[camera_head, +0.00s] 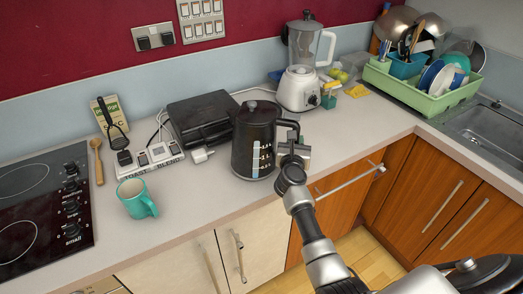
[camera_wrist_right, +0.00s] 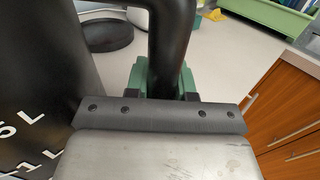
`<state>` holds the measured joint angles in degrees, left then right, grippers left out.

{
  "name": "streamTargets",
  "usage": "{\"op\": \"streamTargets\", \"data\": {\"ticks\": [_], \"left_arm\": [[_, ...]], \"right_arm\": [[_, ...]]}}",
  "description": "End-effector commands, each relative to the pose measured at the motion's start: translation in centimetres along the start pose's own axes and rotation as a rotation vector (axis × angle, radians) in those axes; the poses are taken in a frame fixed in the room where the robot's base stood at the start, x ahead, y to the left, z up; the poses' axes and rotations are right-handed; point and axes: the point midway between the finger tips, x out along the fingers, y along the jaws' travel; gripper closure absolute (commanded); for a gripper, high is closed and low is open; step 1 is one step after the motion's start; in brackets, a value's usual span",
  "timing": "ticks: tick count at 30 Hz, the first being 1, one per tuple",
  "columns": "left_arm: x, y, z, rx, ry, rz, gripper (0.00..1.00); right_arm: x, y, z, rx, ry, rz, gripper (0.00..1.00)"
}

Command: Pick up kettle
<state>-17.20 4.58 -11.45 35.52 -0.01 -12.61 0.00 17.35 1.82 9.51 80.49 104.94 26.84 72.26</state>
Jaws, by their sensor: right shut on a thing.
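The black kettle (camera_head: 255,140) stands near the front edge of the counter, with a water-level scale on its side. In the right wrist view its dark body (camera_wrist_right: 45,70) fills the left side, and its handle (camera_wrist_right: 172,45) runs down between my fingers. My right gripper (camera_head: 293,150) is shut on the kettle's handle. It also shows in the right wrist view (camera_wrist_right: 172,82), its green finger pads on both sides of the handle. I cannot tell whether the kettle's base touches the counter. My left gripper is not in view.
A teal mug (camera_head: 136,199) and a hob (camera_head: 42,210) are at the left. A blender (camera_head: 299,80) stands farther back. A green dish rack (camera_head: 420,88) is by the sink at the right.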

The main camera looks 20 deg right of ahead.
Motion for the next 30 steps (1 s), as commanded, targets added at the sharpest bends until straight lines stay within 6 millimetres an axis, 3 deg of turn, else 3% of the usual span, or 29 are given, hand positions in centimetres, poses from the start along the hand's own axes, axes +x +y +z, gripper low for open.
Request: {"op": "streamTargets", "data": {"ticks": [11,22,30], "left_arm": [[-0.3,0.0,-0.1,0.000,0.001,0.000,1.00],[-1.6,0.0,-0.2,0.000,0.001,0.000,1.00],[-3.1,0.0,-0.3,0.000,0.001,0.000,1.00]], "right_arm": [[0.1,0.1,1.1,0.007,-0.008,0.000,1.00],[0.1,0.1,5.0,0.009,-0.009,0.000,1.00],[-2.1,-3.7,7.3,0.003,-0.011,0.000,1.00]]}}
